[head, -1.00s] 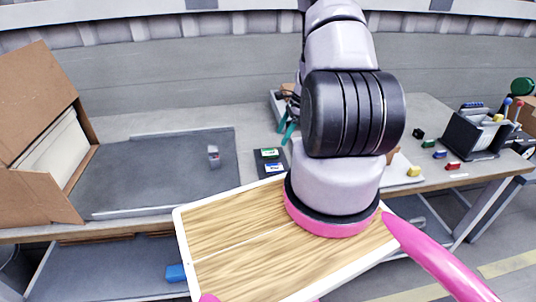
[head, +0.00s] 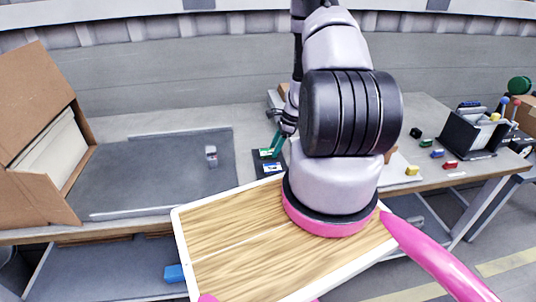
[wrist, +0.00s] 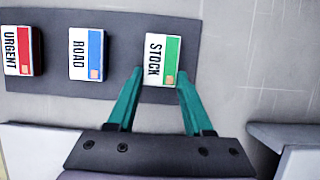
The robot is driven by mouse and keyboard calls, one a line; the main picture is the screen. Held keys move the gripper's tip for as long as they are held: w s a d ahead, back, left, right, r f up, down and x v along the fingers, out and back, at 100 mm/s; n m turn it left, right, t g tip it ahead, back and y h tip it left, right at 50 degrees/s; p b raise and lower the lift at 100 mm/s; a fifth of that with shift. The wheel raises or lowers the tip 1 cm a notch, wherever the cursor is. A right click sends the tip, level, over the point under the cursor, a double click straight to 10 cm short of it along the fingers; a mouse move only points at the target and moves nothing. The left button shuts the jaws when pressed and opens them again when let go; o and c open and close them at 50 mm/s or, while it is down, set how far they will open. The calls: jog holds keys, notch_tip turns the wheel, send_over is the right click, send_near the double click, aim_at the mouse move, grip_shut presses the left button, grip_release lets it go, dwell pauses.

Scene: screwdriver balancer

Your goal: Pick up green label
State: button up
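The green label (wrist: 160,60) is a white block marked STOCK with a green strip, on a dark grey strip (wrist: 213,40). It also shows in the head view (head: 265,153). My gripper (wrist: 160,74) is open, with its teal fingertips on either side of the label's near end. I cannot tell whether they touch it. In the head view my gripper (head: 277,146) is right beside the label and partly overlaps it. The blue ROAD label (wrist: 87,54) and the red URGENT label (wrist: 23,50) sit to the left on the same strip.
A grey mat (head: 150,180) with a small object (head: 211,155) on it lies left of the labels. An open cardboard box (head: 35,120) stands at far left. Small coloured blocks and a dark holder (head: 468,135) are on the right.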

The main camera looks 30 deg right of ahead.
grip_shut()
jog(key=shift+r, duration=0.1)
